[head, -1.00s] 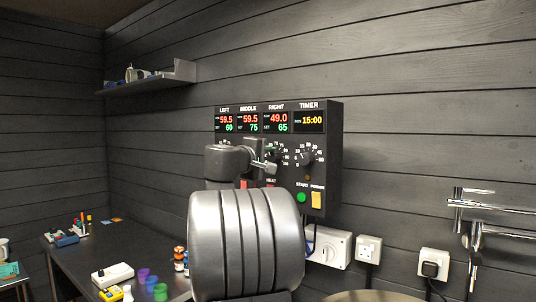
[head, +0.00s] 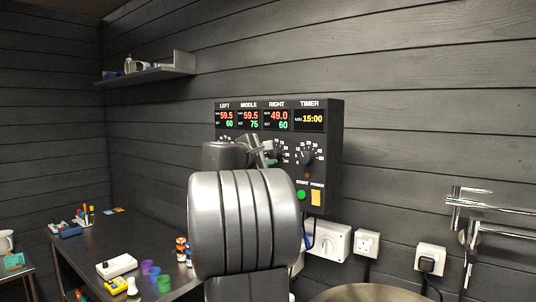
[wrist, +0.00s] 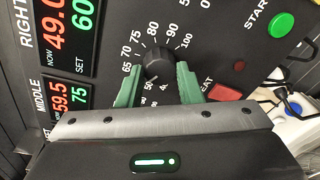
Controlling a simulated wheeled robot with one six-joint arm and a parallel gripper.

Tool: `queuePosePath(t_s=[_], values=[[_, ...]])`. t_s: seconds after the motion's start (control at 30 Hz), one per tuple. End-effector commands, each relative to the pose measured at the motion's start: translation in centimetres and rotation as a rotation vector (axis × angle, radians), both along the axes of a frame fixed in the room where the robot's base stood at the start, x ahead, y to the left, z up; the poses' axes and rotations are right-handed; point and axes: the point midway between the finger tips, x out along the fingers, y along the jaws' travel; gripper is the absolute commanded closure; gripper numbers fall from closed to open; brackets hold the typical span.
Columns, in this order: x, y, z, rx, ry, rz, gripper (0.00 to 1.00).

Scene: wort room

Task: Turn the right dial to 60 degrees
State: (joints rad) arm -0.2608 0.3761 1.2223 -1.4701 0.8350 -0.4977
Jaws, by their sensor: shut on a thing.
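The right dial (wrist: 152,60) is a black ribbed knob with a white number scale around it on the control panel (head: 334,150). In the wrist view it lies between the two green fingers of my gripper (wrist: 158,70), which is shut on it. In the head view my gripper (head: 268,152) reaches the panel below the RIGHT display and hides most of the dial. The RIGHT display (head: 277,120) reads NOW 49.0 in red and SET 60 in green. The MIDDLE display (head: 249,119) reads 59.5 and 75; the LEFT display (head: 226,119) reads 59.5 and 60.
The timer dial (head: 307,154) is close to the right of my gripper, under a 15:00 display. A green START button (head: 301,195), a yellow POWER switch (head: 316,198) and a red HEAT switch (wrist: 226,93) are below. A worktop (head: 125,240) with small items extends left.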

Motion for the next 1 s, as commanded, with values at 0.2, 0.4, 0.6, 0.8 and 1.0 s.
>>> queuePosePath(t_s=[0.2,0.4,0.6,0.8,1.0], values=[[0.0,0.0,-0.2,-0.002,0.005,0.0,0.91],[0.0,0.0,-0.2,-0.002,0.005,0.0,0.6],[0.0,0.0,-0.1,-0.002,0.003,-0.001,0.46],[-0.2,0.1,-0.1,-0.001,0.001,0.001,0.46],[-2.4,1.6,0.0,-0.001,0.0,0.004,0.46]])
